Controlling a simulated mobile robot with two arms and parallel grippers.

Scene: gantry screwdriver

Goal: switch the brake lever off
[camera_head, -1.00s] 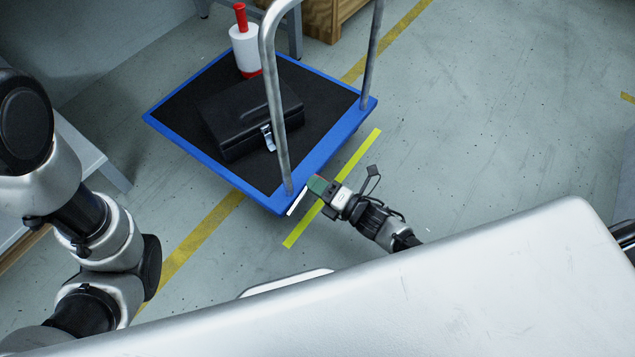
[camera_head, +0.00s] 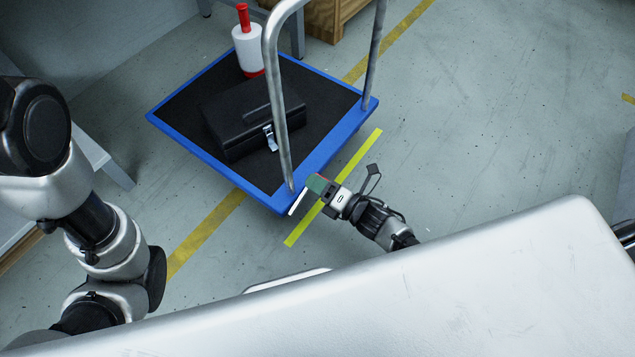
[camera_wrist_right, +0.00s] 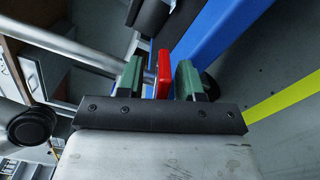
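The red brake lever (camera_wrist_right: 163,75) shows in the right wrist view, between the two green fingertips of my right gripper (camera_wrist_right: 158,78). A gap shows on its left side, and a narrower one on its right. My right gripper (camera_head: 314,187) is open and low beside the near corner of the blue cart (camera_head: 265,201) in the head view. The red lever cannot be made out there; a narrow white piece (camera_head: 298,202) shows at that corner. My left arm is at the left of the head view, but its gripper is out of view.
The cart's grey handle (camera_head: 275,90) rises next to my right gripper. A black toolbox (camera_head: 233,123) and a white bottle with red top (camera_head: 248,48) stand on the cart. A wooden crate (camera_head: 325,17) is behind. Floor right of the cart is clear.

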